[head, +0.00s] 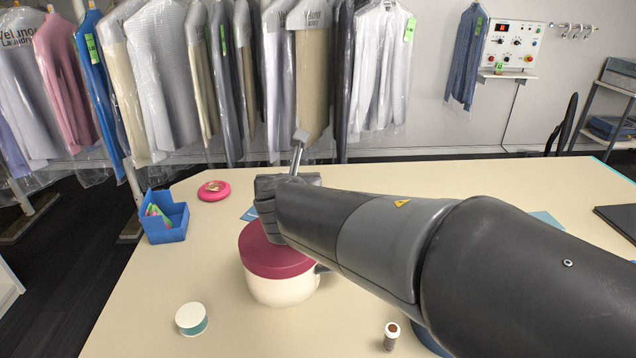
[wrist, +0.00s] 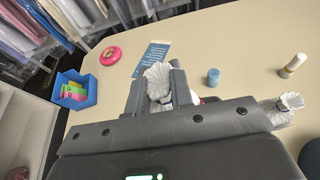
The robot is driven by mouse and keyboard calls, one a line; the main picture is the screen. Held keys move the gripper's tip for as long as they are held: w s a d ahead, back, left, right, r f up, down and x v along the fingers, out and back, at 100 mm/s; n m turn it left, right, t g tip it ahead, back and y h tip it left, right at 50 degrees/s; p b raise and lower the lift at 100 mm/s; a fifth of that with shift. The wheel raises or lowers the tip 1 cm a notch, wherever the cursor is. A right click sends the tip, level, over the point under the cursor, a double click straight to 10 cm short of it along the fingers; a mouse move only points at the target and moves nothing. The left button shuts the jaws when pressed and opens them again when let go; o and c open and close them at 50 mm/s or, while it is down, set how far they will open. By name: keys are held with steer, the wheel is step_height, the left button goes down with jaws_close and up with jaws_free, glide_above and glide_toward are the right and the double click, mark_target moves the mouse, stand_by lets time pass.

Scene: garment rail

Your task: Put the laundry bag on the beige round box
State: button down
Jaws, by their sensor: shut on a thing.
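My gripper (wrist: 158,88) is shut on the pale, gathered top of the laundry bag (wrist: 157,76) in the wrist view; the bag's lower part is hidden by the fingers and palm. In the head view my arm hides the gripper's fingers and the bag. The round box (head: 283,288), with a beige-white body and a dark red lid (head: 272,255), stands on the table below and beside my wrist in the head view. The arm covers part of its right side. I cannot tell the height of the bag above the lid.
A second pale gathered bag (wrist: 283,108) shows at right in the wrist view. Hanging garments (head: 160,80) line the back.

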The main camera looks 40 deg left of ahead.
steer(key=shift+f, duration=1.25)
steer(key=c, duration=1.3)
jaws_free()
steer(key=shift+s+d+r, duration=0.2)
steer(key=shift+r, duration=0.05)
steer(key=v, duration=1.1)
steer(key=shift+s+d, duration=0.15)
